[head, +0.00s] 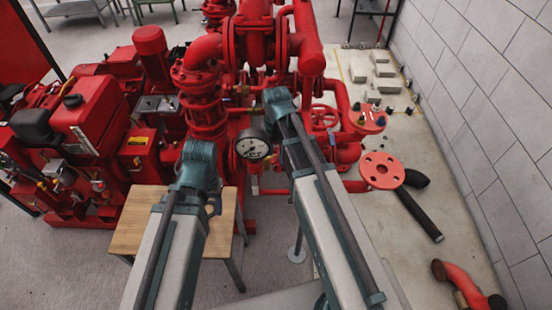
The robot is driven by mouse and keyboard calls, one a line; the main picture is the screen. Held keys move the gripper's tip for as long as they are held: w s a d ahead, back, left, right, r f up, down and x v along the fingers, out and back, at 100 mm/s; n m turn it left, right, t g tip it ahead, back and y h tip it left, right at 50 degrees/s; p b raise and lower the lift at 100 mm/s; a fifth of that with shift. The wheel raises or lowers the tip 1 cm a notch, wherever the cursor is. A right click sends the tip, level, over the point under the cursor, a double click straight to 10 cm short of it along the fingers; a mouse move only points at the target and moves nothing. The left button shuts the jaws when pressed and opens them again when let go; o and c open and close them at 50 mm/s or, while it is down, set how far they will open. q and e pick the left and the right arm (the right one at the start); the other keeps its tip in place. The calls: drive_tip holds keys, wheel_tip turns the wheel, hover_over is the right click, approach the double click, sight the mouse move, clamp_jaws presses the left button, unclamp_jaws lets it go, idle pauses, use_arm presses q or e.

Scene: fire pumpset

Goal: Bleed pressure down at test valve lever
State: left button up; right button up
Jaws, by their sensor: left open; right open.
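A round white-faced pressure gauge (252,148) stands among the red pipework at the centre, its dial facing me. Small brass and red fittings (240,90) sit on the pipes above it. I cannot tell for sure which part is the test valve lever. My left gripper (213,200) is at the end of the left arm, left of and below the gauge, over the wooden table's edge. My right gripper (272,122) is at the end of the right arm, just right of and above the gauge. Both are open, with fingertips mostly hidden by the wrists. I see nothing held.
A red engine (95,115) stands at the left. A small wooden table (140,220) is in front of it. A red handwheel (324,117) and a flange (381,170) are right of the pipes. A black pipe (418,212) lies on the pale floor slab. A block wall (490,90) bounds the right.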

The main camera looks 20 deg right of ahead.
clamp_jaws()
idle(0.3)
idle(1.2)
